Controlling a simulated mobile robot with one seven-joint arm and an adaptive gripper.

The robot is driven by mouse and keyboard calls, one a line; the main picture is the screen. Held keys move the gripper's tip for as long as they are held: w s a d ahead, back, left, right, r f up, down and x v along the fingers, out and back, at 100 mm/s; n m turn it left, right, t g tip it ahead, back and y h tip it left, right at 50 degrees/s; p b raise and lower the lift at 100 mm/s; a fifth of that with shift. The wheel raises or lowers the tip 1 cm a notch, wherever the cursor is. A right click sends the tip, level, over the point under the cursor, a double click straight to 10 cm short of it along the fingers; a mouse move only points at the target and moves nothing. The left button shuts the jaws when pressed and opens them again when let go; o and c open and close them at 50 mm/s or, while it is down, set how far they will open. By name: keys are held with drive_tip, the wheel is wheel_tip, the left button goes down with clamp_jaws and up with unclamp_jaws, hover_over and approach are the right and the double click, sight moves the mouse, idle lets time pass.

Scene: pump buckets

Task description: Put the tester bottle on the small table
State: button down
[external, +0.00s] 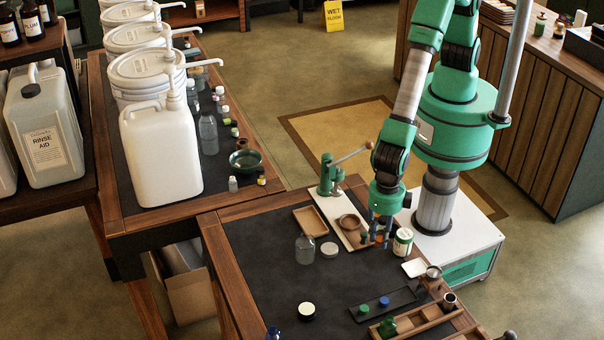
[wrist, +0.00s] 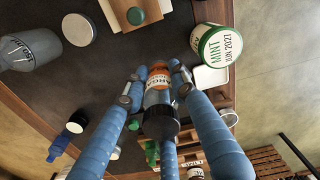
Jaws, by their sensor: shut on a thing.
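My gripper (external: 380,238) is over the right side of the dark-topped, wood-edged small table (external: 258,275). In the wrist view, my gripper (wrist: 158,78) is shut on a small amber bottle (wrist: 158,88) with a white label reading like "ARGAN" and a dark cap towards the camera. I take this for the tester bottle, but no "tester" mark is readable. In the external view the fingers mostly hide it. Whether its base touches the surface below is unclear.
A "MINT" tub (external: 403,242) stands close right of my gripper. A green lever press (external: 330,175), clear bottle (external: 305,250) and black tray (external: 385,304) are around it. The table's left part is clear. The long table (external: 118,195) holds jugs and pump buckets.

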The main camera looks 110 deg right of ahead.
sight(384, 219)
drive_tip(key=shift+f, duration=1.55)
drive_tip(key=shift+f+b, duration=0.35)
drive_tip(key=shift+f, duration=1.55)
drive_tip(key=c, duration=1.4)
unclamp_jaws()
drive_tip(key=shift+f, duration=0.1)
wheel_tip(384, 219, up, 12)
drive_tip(key=shift+r+p, duration=0.15)
drive_tip(key=shift+p, duration=0.55)
